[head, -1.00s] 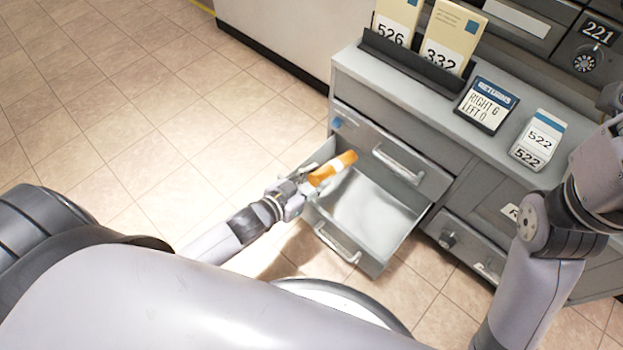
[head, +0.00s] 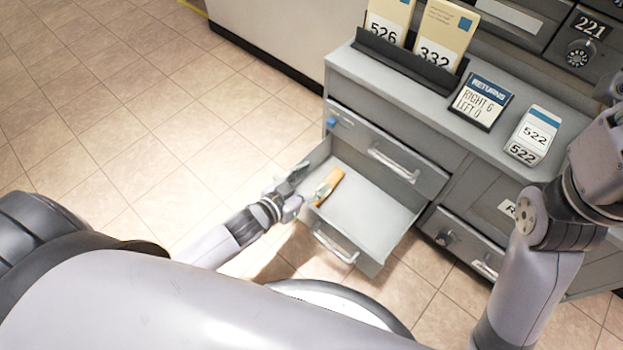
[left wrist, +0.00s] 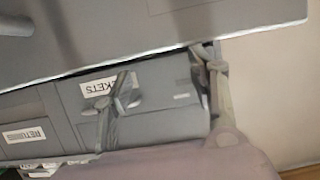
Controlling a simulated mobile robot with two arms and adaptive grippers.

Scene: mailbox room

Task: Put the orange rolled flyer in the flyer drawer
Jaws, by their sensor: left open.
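The orange rolled flyer (head: 331,183) lies inside the open flyer drawer (head: 385,215), near its left wall, in the head view. My left gripper (head: 310,186) is open at the drawer's left side, with its fingers spread close around the near part of the flyer. Whether a finger touches the flyer I cannot tell. The left wrist view shows the open fingers (left wrist: 165,95) against grey cabinet fronts; the flyer is not seen there. My right arm comes in at the right edge, and its gripper is out of the picture.
The grey cabinet has a closed drawer (head: 385,150) above the open one. On its top stand a file holder (head: 410,62) with numbered envelopes, a returns sign (head: 481,102) and a stack of 522 cards (head: 533,136). The tiled floor at left is clear.

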